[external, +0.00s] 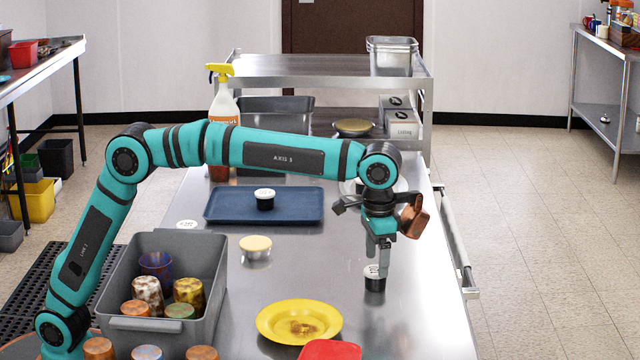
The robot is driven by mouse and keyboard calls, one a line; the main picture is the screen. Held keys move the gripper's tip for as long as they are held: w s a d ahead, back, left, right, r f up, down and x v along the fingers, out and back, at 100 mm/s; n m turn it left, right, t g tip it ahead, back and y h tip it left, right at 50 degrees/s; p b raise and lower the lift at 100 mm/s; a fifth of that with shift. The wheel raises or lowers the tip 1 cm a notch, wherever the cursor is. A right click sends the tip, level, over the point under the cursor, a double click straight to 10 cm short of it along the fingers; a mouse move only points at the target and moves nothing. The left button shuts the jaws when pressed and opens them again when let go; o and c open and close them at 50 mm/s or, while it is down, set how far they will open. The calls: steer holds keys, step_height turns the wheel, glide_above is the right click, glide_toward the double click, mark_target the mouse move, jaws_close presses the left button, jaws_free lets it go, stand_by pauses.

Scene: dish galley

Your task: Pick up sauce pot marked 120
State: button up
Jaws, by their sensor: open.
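A small black sauce pot with a white lid (374,284) stands upright on the steel counter (400,325) at the right. My gripper (378,268) points down directly at this pot, with its fingertips at lid height. The fingers overlap the lid in the picture; I cannot tell whether they touch it. The jaws are open. A second black sauce pot with a white lid (265,202) stands on the blue tray (225,207) farther back. The lids carry dark marks, too small to read as a number.
A cream-lidded cup (256,250) stands mid-counter. A yellow plate (272,322) with food scraps and a red item (330,350) lie in front. A grey bin (205,338) holding several cups is at the left. A spray bottle (224,104) and a steel shelf (330,65) stand behind.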

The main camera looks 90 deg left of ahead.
mark_target(376, 270)
step_height(376, 270, down, 4)
steer(key=shift+s+f, duration=0.1)
steer(key=shift+f, duration=0.1)
steer(key=shift+c, duration=0.2)
steer(key=c, duration=1)
